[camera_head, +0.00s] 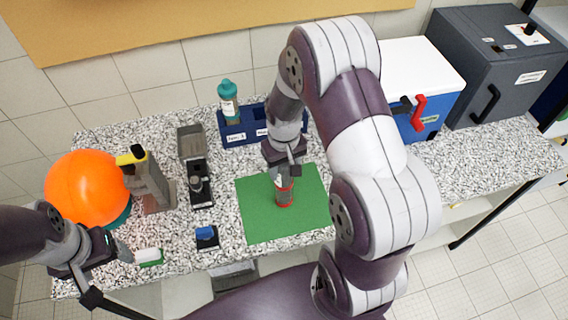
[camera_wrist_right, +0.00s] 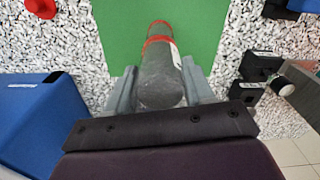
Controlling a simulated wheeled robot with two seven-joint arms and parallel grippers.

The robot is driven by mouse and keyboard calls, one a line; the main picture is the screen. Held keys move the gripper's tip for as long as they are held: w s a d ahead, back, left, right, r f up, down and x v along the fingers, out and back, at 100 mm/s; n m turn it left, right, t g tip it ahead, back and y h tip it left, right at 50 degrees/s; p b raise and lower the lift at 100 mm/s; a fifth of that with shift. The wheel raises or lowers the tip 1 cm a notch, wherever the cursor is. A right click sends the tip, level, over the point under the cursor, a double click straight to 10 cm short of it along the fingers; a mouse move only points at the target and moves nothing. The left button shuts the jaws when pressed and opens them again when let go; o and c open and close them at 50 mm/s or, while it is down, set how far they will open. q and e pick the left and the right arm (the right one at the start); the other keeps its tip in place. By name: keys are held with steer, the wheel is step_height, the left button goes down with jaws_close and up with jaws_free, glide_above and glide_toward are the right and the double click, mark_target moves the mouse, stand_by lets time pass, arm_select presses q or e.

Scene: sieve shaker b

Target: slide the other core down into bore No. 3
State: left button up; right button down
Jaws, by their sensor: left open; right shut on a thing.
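My right gripper (camera_head: 283,172) is shut on a grey cylindrical core (camera_wrist_right: 163,75) with red bands and a white label. The core is roughly upright over the green mat (camera_head: 255,215); I cannot tell whether its red lower end touches the mat. A dark blue block (camera_head: 226,130) with white labels stands behind the mat, partly hidden by my right arm. Its labels are too small to read surely, and its bores are not clear. A grey cylinder with a teal top (camera_head: 228,100) stands upright at the block's left end. My left gripper (camera_head: 106,270) is open and empty at the front left.
An orange ball (camera_head: 87,188) on a teal base is at the left, beside a grey device with a yellow-black top (camera_head: 145,178). Dark instruments (camera_head: 197,170) stand left of the mat. A blue box with white lid (camera_head: 425,75) and a dark grey cabinet (camera_head: 490,65) are at right.

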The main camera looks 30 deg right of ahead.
steer(key=shift+w+f, duration=0.1)
steer(key=shift+f, duration=0.05)
steer(key=shift+c, duration=2.1)
jaws_free()
steer(key=shift+s, duration=0.2)
